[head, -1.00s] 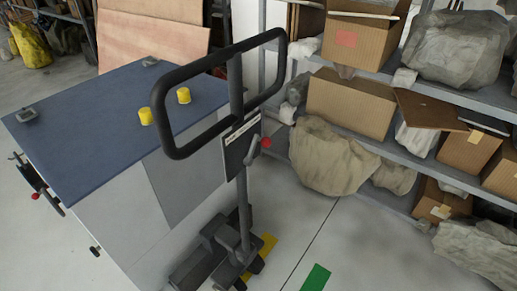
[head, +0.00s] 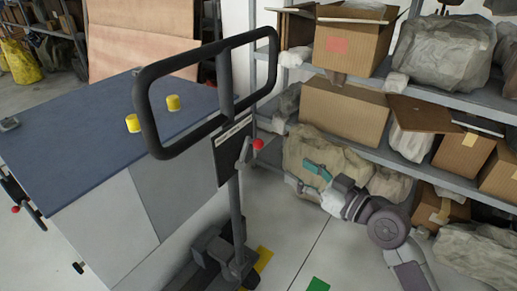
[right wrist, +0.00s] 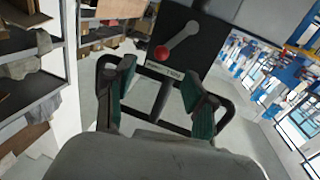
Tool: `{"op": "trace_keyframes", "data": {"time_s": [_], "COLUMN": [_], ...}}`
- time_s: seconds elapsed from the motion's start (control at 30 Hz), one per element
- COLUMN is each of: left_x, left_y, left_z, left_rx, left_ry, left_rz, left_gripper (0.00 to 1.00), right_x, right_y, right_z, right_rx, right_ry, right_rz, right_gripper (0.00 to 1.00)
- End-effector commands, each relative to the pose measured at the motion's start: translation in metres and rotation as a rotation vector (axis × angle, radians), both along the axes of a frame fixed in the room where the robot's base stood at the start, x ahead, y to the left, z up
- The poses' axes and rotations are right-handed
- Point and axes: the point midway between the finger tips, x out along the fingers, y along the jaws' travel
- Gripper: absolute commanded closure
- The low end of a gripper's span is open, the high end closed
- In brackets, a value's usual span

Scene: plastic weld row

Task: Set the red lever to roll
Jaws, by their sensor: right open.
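The lever with the red ball knob (head: 258,144) sits on the dark panel (head: 228,158) of a pallet truck, below its black loop handle (head: 150,108). The lever slants, with its knob at the upper right in the head view. In the right wrist view the knob (right wrist: 161,52) lies at the lower left end of the grey lever arm (right wrist: 184,35). My right gripper (head: 305,178) is open and empty, to the right of and below the knob, apart from it. Its teal fingers (right wrist: 158,78) stand apart below the knob in the right wrist view. The panel's markings are unreadable. My left gripper is out of view.
A blue-topped table (head: 70,140) with two yellow cylinders (head: 133,123) stands left of the truck. A second red knob (head: 15,209) shows at the table's left side. Shelves (head: 385,80) with boxes and wrapped bundles stand at the right. Some floor is clear between.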

Motion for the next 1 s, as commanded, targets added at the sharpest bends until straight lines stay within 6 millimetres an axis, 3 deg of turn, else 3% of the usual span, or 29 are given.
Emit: {"op": "trace_keyframes", "data": {"time_s": [0.17,0.7,1.0], "left_x": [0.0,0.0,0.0], "left_y": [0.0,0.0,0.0], "left_z": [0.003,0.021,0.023], "left_rx": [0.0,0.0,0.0], "left_ry": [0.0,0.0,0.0], "left_rz": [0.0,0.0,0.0], "left_gripper": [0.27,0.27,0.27], "right_x": [0.002,0.079,0.096], "right_y": [0.011,0.083,0.097], "right_z": [0.013,0.013,0.011], "right_rx": [0.004,0.005,0.003], "right_ry": [-0.024,-0.021,-0.021], "right_rz": [0.021,0.019,0.018], "right_gripper": [0.45,0.45,0.45]}}
